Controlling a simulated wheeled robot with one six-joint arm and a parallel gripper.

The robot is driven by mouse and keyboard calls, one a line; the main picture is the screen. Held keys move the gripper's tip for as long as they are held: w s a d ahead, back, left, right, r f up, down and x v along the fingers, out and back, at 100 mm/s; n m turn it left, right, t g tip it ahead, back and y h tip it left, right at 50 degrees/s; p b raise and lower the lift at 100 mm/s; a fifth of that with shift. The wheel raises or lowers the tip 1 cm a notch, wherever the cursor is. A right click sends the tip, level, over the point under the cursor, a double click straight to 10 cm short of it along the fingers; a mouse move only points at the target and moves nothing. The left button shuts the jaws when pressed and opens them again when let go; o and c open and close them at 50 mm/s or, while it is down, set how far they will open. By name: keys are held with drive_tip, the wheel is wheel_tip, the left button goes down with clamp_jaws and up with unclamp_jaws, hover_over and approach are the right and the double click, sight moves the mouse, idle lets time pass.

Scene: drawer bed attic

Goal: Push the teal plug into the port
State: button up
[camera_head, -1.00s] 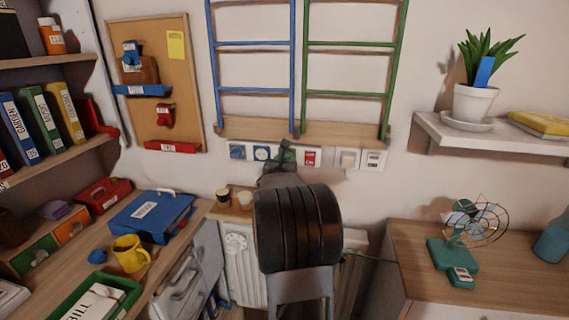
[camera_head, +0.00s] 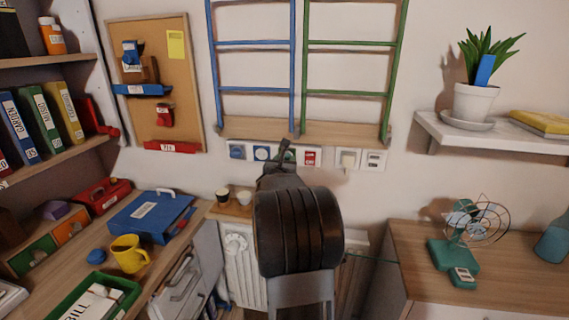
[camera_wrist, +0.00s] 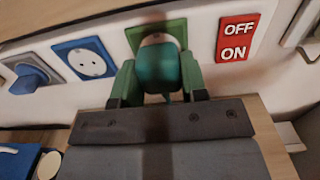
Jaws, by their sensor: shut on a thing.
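The teal plug (camera_wrist: 157,69) sits between my gripper's two green fingers (camera_wrist: 160,82) in the wrist view, and the gripper is shut on it. The plug is right in front of a green-plated port (camera_wrist: 172,30) on the wall. The plug hides most of the port's face, so I cannot tell how deep it sits. In the head view my gripper (camera_head: 284,152) reaches the wall strip at the green plate, and the plug cannot be made out there.
A blue socket (camera_wrist: 84,60) and a blue plug (camera_wrist: 30,78) are left of the port. A red OFF/ON plate (camera_wrist: 237,38) is close on its right. A white switch (camera_head: 347,158) is further right. A teal fan (camera_head: 460,250) stands on the right cabinet.

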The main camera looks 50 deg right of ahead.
drive_tip(key=shift+w+d, duration=0.3)
drive_tip(key=shift+d, duration=0.2)
drive_tip(key=o, duration=1)
drive_tip(key=shift+c, duration=0.2)
drive_tip(key=shift+a, duration=0.1)
drive_tip(key=v, duration=1.3)
drive_tip(key=shift+s+a, duration=0.2)
drive_tip(key=shift+a, duration=0.1)
